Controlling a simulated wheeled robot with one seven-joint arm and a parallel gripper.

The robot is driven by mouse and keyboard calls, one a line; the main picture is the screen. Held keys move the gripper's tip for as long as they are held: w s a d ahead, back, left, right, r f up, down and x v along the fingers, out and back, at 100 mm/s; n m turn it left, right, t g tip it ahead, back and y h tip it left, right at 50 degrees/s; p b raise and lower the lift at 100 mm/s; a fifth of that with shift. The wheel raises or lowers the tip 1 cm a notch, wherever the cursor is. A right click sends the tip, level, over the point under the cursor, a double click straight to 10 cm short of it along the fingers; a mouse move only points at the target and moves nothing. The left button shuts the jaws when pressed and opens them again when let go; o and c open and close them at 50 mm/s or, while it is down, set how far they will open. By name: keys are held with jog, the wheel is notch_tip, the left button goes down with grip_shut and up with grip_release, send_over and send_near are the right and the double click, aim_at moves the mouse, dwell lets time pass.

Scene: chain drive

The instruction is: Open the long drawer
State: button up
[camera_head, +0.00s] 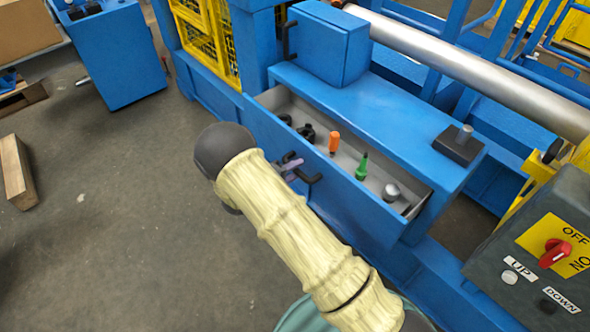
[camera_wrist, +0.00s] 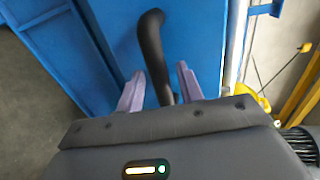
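The long drawer (camera_head: 345,187) is a blue front with a grey inside, and it stands pulled out from the blue machine. Its black bar handle (camera_head: 313,181) is on the front face. The handle also shows in the wrist view (camera_wrist: 151,45), where its lower end runs down between my two purple fingers. My gripper (camera_head: 291,166) is at the drawer front, by the handle; it also shows in the wrist view (camera_wrist: 160,88). The fingers are spread, one on each side of the handle, with a gap visible. Contact with the handle cannot be told.
In the drawer lie an orange-handled tool (camera_head: 334,143), a green tool (camera_head: 362,167), a grey knob-like piece (camera_head: 391,192) and dark pieces (camera_head: 306,132). A control box (camera_head: 540,250) stands at the right. The floor (camera_head: 110,220) at the left is mostly clear, with a wooden beam (camera_head: 16,172).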

jog(key=p+v, duration=0.2)
jog(key=v, duration=1.5)
jog(key=shift+w+d+r, duration=0.1)
jog(key=w+d+r+n+y, duration=0.7)
jog(key=w+r+n+y, duration=0.4)
jog(key=w+n, duration=0.15)
jog(key=s+d+r+n+g+y, duration=0.15)
jog(key=s+d+n+g, duration=0.25)
jog(key=s+d+n, duration=0.65)
jog(key=s+d+r+n+g, duration=0.25)
jog(key=s+d+n, duration=0.45)
jog(key=s, duration=0.7)
notch_tip(320, 180, up, 30)
jog(key=m+p, duration=0.1)
jog(key=p, duration=3)
jog(key=shift+w+d+m+g, duration=0.15)
jog(key=shift+d+m+g, duration=0.2)
jog(key=shift+d, duration=0.1)
